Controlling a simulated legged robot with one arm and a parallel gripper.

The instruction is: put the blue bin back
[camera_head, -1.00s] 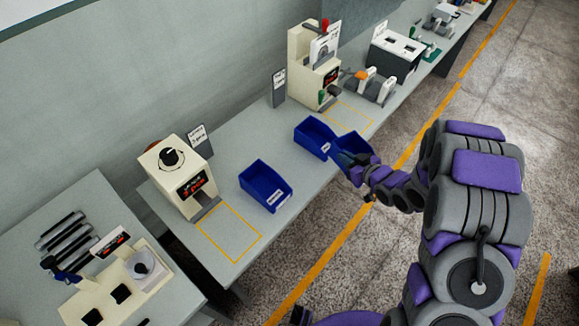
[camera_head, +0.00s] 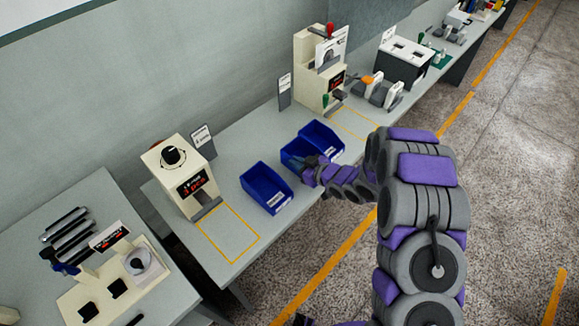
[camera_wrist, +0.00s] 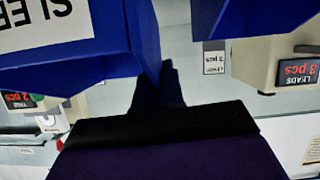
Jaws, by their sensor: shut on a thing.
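Three blue bins show in the head view. My gripper (camera_head: 309,168) is shut on the middle blue bin (camera_head: 292,149), at its near side. This held bin is close beside the right blue bin (camera_head: 324,139) and partly overlaps it in the picture. The left blue bin (camera_head: 266,187) sits on the bench, apart from my gripper. In the wrist view, a close blue bin with a white label reading "SLEE" (camera_wrist: 45,25) fills the upper left, and blue bin surfaces show at the upper right. Whether the held bin touches the bench is unclear.
A cream machine (camera_head: 180,172) stands left on the grey bench, with a yellow outline (camera_head: 228,234) before it. Another cream machine (camera_head: 312,70) stands farther right, with a yellow outline (camera_head: 357,124) beside it. A workstation (camera_head: 120,270) with tools is at lower left.

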